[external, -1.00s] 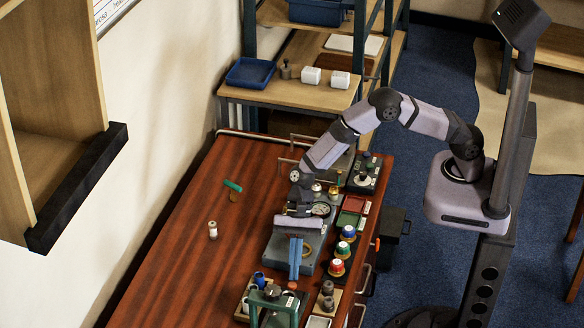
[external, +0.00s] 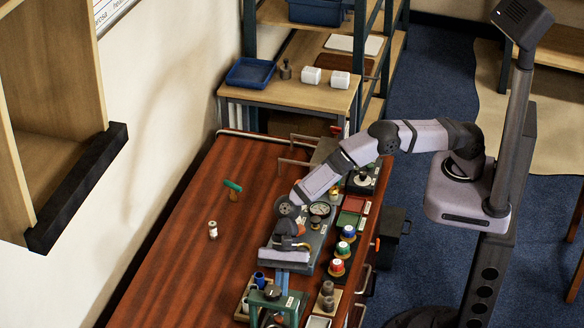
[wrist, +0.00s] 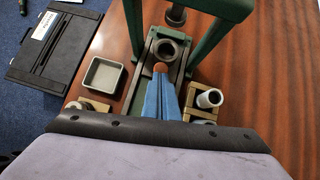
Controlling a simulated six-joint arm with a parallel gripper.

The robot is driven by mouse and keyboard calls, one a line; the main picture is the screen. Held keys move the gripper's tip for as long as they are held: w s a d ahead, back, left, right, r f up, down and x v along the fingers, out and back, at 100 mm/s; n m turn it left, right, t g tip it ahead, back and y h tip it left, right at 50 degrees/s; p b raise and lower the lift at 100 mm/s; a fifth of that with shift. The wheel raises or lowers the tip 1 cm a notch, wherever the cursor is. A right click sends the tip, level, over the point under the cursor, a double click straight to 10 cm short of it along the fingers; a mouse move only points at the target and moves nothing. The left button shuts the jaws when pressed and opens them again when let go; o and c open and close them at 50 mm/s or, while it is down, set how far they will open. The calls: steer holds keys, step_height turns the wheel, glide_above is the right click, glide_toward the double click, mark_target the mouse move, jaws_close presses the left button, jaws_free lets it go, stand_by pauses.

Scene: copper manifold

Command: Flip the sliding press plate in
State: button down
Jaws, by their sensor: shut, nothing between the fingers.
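The green press (external: 268,300) stands at the near end of the bench. Its frame (wrist: 133,28) spans the top of the wrist view. The sliding press plate (wrist: 150,58) lies in a channel under the frame, with a dark ring (wrist: 168,50) on it. An orange-red knob (wrist: 160,68) is at the plate's near end. My gripper (wrist: 161,78) has its blue fingers shut with nothing between them; the tips are at or just before the knob, and contact cannot be told. In the external view my gripper (external: 281,286) points down beside the press, and the knob is hidden.
A wooden holder with a white-topped cylinder (wrist: 210,98) stands right of the plate. A square grey tray (wrist: 103,75) is to the left. Several coloured caps (external: 337,266) line the bench's right edge. The bench's left side is mostly clear, with a small spool (external: 213,230).

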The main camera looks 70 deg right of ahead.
stand_by(0.4)
steer(key=d, duration=0.1)
steer(key=d+p, duration=0.1)
steer(key=d+r, duration=0.1)
steer(key=d, duration=0.1)
steer(key=shift+w, duration=0.35)
steer(key=s+b+v, duration=0.1)
steer(key=v, duration=0.8)
steer(key=shift+w+d+r, duration=0.2)
steer(key=shift+w+r, duration=0.1)
steer(key=shift+w, duration=0.2)
